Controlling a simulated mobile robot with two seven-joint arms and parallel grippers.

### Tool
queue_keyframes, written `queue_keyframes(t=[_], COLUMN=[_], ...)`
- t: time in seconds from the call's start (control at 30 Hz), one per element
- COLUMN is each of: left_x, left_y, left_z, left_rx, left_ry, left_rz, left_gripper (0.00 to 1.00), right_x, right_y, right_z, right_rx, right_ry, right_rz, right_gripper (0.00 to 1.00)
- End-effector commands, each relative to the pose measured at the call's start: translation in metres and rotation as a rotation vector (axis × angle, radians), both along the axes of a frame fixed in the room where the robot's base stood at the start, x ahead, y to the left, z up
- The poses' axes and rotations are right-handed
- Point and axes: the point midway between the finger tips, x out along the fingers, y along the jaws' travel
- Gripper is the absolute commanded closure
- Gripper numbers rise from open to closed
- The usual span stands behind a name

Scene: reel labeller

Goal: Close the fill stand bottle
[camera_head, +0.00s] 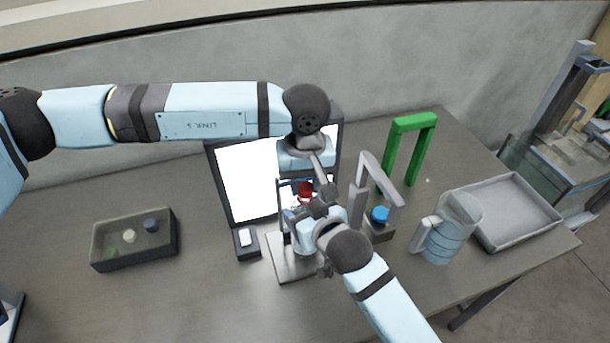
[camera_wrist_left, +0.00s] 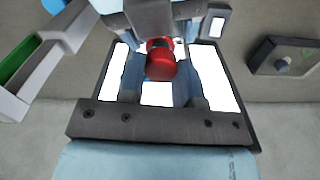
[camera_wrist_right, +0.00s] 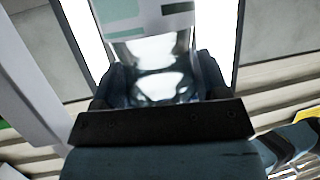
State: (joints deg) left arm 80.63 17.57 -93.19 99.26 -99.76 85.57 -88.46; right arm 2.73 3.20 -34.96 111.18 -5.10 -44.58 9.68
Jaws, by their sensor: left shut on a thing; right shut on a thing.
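A red cap (camera_head: 306,188) is held between the fingers of my left gripper (camera_head: 303,186), above the fill stand. The cap (camera_wrist_left: 161,60) also shows between the fingertips in the left wrist view. My right gripper (camera_head: 302,218) is shut on a clear bottle, seen close up with a pale label in the right wrist view (camera_wrist_right: 158,70). The fill stand's light base plate (camera_head: 292,268) lies below the grippers. The arms hide most of the bottle and stand in the head view, so I cannot tell whether the cap touches the bottle's mouth.
A screen (camera_head: 245,180) stands behind. A dark box with several caps (camera_head: 105,262) is at left. A grey arch (camera_head: 370,160) with a blue cap (camera_head: 380,214) below, a green arch (camera_head: 412,122), a pitcher (camera_head: 440,240) and a grey tray (camera_head: 525,237) are at right.

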Motion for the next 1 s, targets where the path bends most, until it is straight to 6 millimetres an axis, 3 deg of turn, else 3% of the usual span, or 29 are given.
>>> queue_keyframes(t=[1.0], left_x=[0.0005], left_y=[-0.0003], left_z=[-0.0095], left_rx=[-0.001], left_ry=[-0.002], left_rz=[0.0], left_gripper=[0.9], right_x=[-0.0001], right_y=[-0.0003], right_z=[-0.0007], right_rx=[-0.002], right_ry=[0.001], right_rz=[0.0], right_gripper=[0.75])
